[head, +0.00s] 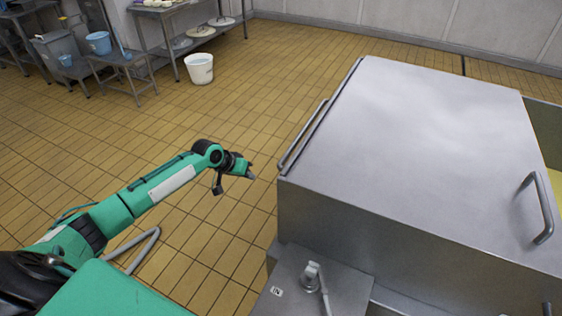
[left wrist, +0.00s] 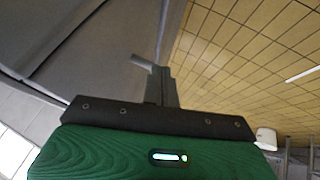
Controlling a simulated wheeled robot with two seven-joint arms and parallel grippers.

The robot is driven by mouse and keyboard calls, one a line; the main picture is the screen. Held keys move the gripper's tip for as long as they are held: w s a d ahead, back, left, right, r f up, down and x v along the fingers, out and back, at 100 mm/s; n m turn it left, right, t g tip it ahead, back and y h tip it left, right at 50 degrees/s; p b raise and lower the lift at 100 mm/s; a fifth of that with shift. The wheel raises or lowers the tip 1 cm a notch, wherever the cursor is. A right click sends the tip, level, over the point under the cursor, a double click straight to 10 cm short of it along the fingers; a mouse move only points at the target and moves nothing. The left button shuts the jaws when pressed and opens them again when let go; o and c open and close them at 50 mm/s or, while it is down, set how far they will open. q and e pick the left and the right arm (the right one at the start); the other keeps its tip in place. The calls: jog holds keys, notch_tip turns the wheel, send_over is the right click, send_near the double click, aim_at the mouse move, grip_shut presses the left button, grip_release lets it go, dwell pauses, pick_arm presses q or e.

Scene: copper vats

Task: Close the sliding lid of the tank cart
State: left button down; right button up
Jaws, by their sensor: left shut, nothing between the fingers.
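The tank cart (head: 345,232) is a large steel box at the right of the head view. Its flat grey lid (head: 420,150) covers most of the top. A bent bar handle (head: 541,208) stands on the lid near its right edge. Beyond that edge a strip of the tank (head: 545,125) shows open, with something yellow inside, cut off by the frame. My left gripper (head: 250,172) is shut and empty, left of the cart and apart from the lid handle. Its closed fingers (left wrist: 161,86) show in the left wrist view beside grey metal. My right gripper is out of view.
A side rail (head: 302,136) runs along the cart's left edge. A tap-like fitting (head: 315,278) sits on a lower ledge in front. A white bucket (head: 199,68) and steel tables (head: 185,20) stand at the back left. The tiled floor (head: 250,90) between is clear.

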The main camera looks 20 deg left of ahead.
pick_arm(q)
jog(key=s+d+r+m+g+h, duration=0.1)
jog(key=s+d+r, duration=0.1)
jog(key=r, duration=0.7)
jog(key=s+d+r+m+g+h, duration=0.1)
jog(key=s+d+r, duration=0.1)
jog(key=r, duration=0.7)
jog(key=p, duration=0.3)
send_near(283, 174)
jog(key=w+f, duration=0.1)
jog(key=f, duration=0.1)
jog(key=w+d+f, duration=0.1)
jog(key=w+f, duration=0.1)
jog(key=shift+w+f, duration=0.25)
jog(key=d+p, duration=0.2)
jog(key=d, duration=0.1)
jog(key=shift+s+r, duration=0.1)
jog(key=shift+s, duration=0.05)
jog(key=shift+d, duration=0.25)
jog(key=shift+d, duration=0.15)
